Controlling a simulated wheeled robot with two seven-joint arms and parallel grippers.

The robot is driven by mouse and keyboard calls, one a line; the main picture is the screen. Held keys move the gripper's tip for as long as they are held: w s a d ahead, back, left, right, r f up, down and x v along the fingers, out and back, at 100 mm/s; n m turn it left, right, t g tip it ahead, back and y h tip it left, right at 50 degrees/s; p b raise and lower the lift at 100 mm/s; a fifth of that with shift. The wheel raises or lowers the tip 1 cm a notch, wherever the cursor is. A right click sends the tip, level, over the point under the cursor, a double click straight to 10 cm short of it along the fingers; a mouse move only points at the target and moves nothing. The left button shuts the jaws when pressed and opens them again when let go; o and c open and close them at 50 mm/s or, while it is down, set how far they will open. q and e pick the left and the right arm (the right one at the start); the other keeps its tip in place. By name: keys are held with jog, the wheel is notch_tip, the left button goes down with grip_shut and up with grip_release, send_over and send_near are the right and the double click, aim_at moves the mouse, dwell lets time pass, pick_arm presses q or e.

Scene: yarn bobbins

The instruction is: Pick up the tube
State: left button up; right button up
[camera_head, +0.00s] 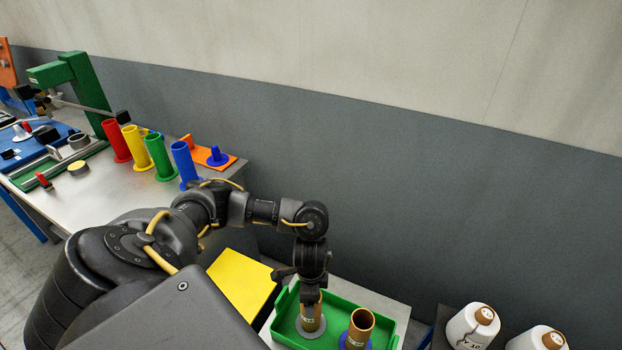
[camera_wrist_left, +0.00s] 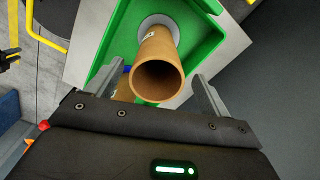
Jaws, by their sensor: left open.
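Two brown cardboard tubes stand upright in a green tray (camera_head: 388,312). One tube (camera_head: 312,322) is on a grey round base; the other tube (camera_head: 360,322) is to its right on a blue base. My left gripper (camera_head: 311,298) points down at the grey-based tube and partly hides it. In the left wrist view my left gripper (camera_wrist_left: 152,76) is open, with its fingers on either side of the open mouth of this tube (camera_wrist_left: 158,62). Contact cannot be told. The second tube (camera_wrist_left: 123,90) shows partly behind it. My right gripper is not seen.
A yellow block (camera_head: 242,285) stands left of the tray. White yarn bobbins (camera_head: 472,326) stand at the lower right. The table (camera_head: 95,195) at left holds red, yellow, green and blue (camera_head: 184,162) cylinders and a green stand (camera_head: 85,85). A grey wall is behind.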

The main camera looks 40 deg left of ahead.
pick_arm(q)
notch_tip(320, 180, down, 5)
jog(key=shift+s+d+r+b, duration=0.15)
jog(key=shift+r+b, duration=0.05)
jog(key=shift+b, duration=0.4)
jog(key=shift+f, duration=0.4)
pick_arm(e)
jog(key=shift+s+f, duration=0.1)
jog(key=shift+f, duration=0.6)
